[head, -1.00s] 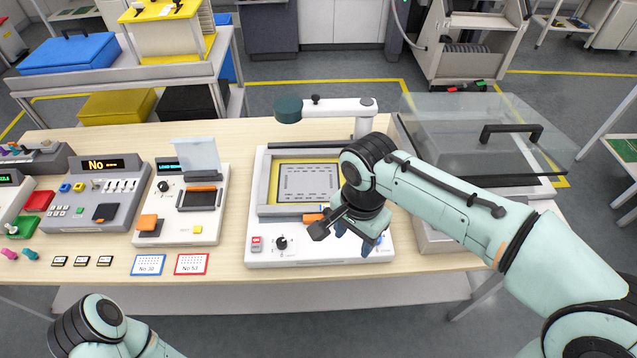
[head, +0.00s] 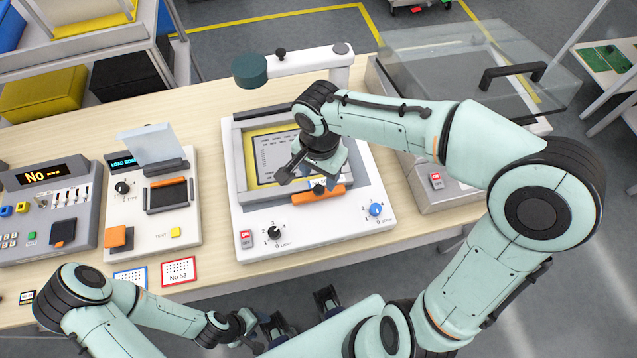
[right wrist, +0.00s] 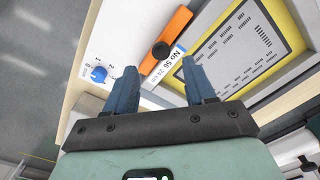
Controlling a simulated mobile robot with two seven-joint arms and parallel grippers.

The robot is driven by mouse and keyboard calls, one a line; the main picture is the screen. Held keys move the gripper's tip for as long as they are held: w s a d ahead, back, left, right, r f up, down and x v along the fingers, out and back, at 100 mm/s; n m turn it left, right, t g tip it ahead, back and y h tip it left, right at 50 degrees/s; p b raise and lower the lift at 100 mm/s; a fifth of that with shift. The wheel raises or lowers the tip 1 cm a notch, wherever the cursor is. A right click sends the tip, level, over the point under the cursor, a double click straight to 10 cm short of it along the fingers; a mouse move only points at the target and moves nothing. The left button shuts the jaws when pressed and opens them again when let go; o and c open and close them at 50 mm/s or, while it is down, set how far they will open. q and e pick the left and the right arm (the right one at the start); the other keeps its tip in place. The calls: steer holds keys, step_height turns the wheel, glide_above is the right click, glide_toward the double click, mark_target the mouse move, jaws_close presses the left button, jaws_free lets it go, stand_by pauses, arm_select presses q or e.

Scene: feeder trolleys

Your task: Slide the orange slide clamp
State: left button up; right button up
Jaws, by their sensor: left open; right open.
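The orange slide clamp (head: 328,197) is an orange bar with a black knob on the front edge of the white device (head: 298,233). It also shows in the right wrist view (right wrist: 178,25), where its black knob faces me. My right gripper (head: 328,184) is open above the clamp and partly covers it. In the right wrist view its blue fingertips (right wrist: 160,68) are apart, with the clamp and a "No 56" label (right wrist: 168,62) beyond them; I see no contact. My left gripper (head: 300,312) is open and empty, low in front of the table.
The device has a yellow-framed panel (head: 250,172), a black knob (head: 274,233) and a blue knob (head: 376,210). A glass-lidded box (head: 445,196) stands to the right. A load board tester (head: 150,215) stands to the left, and a red-framed card (head: 179,271) lies in front.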

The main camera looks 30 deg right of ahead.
mark_target(319, 189)
step_height(319, 189, down, 6)
steer(key=shift+r, duration=0.15)
